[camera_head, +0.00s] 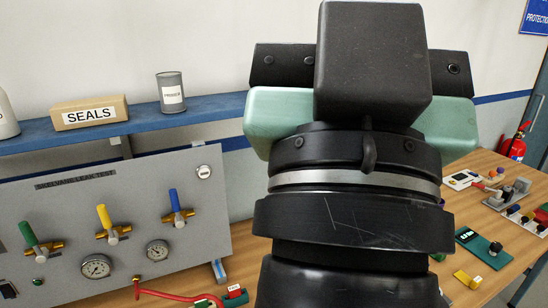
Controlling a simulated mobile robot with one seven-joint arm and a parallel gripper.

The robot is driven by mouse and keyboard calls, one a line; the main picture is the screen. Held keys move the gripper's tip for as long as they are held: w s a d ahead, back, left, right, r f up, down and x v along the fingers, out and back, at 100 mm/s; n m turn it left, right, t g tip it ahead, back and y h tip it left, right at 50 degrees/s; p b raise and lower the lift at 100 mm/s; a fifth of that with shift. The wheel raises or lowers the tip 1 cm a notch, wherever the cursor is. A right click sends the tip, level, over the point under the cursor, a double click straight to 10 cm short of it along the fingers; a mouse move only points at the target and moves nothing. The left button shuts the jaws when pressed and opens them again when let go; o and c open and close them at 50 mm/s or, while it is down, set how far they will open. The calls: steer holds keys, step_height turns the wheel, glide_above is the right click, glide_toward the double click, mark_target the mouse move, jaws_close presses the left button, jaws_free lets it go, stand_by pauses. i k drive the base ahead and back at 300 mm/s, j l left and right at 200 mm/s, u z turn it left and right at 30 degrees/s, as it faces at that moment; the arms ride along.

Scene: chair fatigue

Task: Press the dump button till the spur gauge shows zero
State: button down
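A small green button-like part (38,281) is low on the left of the panel, and a small orange part (136,278) is between the lower gauges. No dump label is legible. My gripper (365,105) is seen from behind, right of the panel and apart from it in the picture; its fingertips are hidden.
Green, yellow and blue lever valves (179,209) stick out of the panel. A red-handled tool (180,296) lies below it. A blue shelf (140,116) behind holds a SEALS box (89,113) and a grey can (171,92). A wooden bench (460,215) with several small items is at right.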

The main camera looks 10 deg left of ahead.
mark_target(204, 172)
steer(key=i+j, duration=0.1)
steer(key=j, duration=0.2)
steer(key=i+j, duration=0.1)
steer(key=j, duration=0.2)
steer(key=i+j, duration=0.15)
steer(key=j, duration=0.2)
steer(key=i+j, duration=0.1)
steer(key=j, duration=0.2)
steer(key=z, duration=0.05)
